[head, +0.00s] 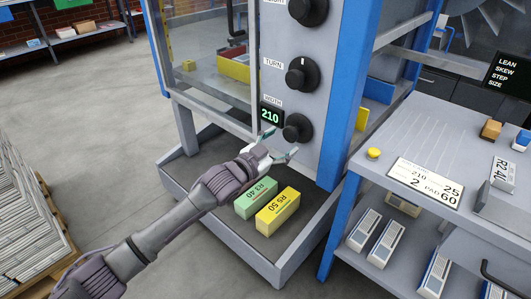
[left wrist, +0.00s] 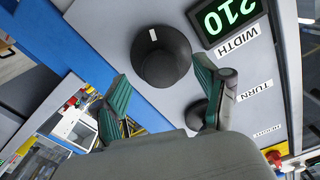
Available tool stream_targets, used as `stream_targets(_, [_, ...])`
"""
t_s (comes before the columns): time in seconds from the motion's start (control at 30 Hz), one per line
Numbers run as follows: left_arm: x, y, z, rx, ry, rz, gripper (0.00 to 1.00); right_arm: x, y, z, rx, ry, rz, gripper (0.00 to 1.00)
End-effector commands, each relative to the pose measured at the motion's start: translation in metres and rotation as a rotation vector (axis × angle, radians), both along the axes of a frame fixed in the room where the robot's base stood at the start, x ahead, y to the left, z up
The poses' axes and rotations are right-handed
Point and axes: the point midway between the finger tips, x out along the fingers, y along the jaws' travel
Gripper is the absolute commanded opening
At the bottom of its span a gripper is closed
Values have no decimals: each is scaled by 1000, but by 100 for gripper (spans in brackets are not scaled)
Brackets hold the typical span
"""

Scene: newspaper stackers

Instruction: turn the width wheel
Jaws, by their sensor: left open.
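The width wheel (head: 297,128) is a black knob on the grey front panel, the lowest of three in the head view. A display (head: 270,115) beside it reads 210. In the left wrist view the width wheel (left wrist: 161,56) sits just beyond the fingertips, with a white mark near its edge. My left gripper (head: 282,158) is open and empty, just below and left of the wheel in the head view. In the left wrist view its green-padded fingers (left wrist: 162,82) are spread on either side of the wheel's lower part. I cannot tell whether they touch it. My right gripper is not in view.
The turn knob (head: 302,75) and another knob (head: 308,10) are above. Green (head: 256,197) and yellow (head: 278,211) boxes lie in the tray (head: 233,243) below. A blue post (head: 347,100) and a side table (head: 440,148) stand to the right.

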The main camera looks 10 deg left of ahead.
Motion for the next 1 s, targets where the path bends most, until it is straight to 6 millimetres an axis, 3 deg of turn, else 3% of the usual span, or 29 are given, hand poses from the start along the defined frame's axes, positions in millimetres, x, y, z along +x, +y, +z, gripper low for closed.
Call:
stream_targets(0.2, [-39, 29, -2, 2, 2, 1, 73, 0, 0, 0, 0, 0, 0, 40])
stream_targets(0.4, [-60, 44, -1, 1, 3, 1, 73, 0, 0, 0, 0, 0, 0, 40])
stream_targets(1.0, [-66, 46, -4, 1, 11, 3, 73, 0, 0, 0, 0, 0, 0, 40])
